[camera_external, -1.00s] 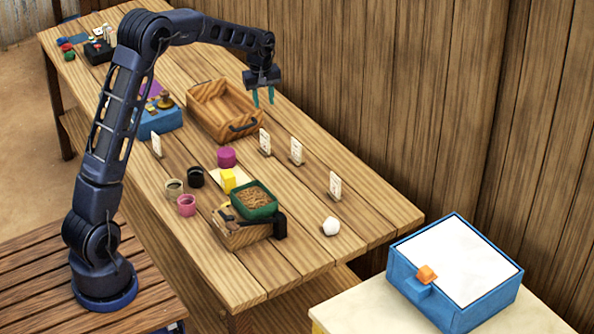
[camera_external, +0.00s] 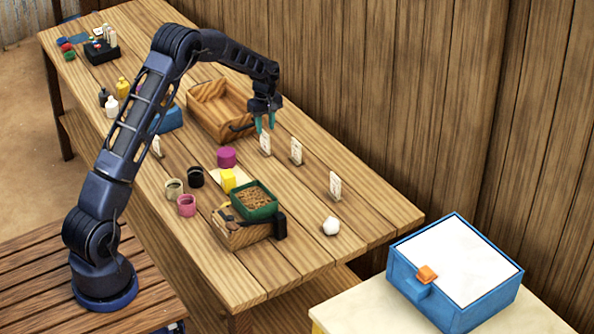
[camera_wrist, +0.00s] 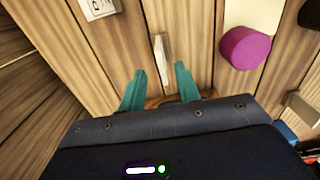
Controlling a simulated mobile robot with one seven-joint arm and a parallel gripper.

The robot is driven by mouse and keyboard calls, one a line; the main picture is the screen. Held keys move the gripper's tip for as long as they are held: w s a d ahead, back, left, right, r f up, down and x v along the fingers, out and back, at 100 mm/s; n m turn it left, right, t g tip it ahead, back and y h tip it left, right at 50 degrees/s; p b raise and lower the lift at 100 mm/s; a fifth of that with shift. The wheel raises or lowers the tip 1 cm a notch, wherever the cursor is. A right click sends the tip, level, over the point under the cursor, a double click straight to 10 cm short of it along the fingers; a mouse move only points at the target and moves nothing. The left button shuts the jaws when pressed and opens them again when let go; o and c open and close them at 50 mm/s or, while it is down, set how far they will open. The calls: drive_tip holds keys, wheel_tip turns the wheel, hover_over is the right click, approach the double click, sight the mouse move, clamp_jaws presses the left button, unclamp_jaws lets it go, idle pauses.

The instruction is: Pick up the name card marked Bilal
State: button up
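Several small white name cards stand upright on the wooden table. One card (camera_external: 265,144) is directly below my gripper (camera_external: 265,126). Two more, a middle card (camera_external: 296,151) and a nearer card (camera_external: 335,186), stand to its right, and another card (camera_external: 156,147) stands to the left. Their writing is too small to read, so I cannot tell which says Bilal. In the wrist view my gripper (camera_wrist: 160,72) is open and empty, and the near card (camera_wrist: 162,55) shows edge-on just ahead, between the lines of the fingers. Another card (camera_wrist: 100,8) shows its face at the top left.
A wooden tray (camera_external: 190,112) stands just left of my gripper. A magenta cylinder (camera_external: 227,157), also in the wrist view (camera_wrist: 245,47), small cups (camera_external: 187,206), a green box of brown bits (camera_external: 262,211) and a white lump (camera_external: 331,226) stand nearer. The wooden wall rises behind the table.

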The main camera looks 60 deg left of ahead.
sight(267, 151)
drive_tip(key=shift+s+a+f, duration=0.1)
drive_tip(key=shift+a+f, duration=0.05)
drive_tip(key=shift+f, duration=3)
clamp_jaws()
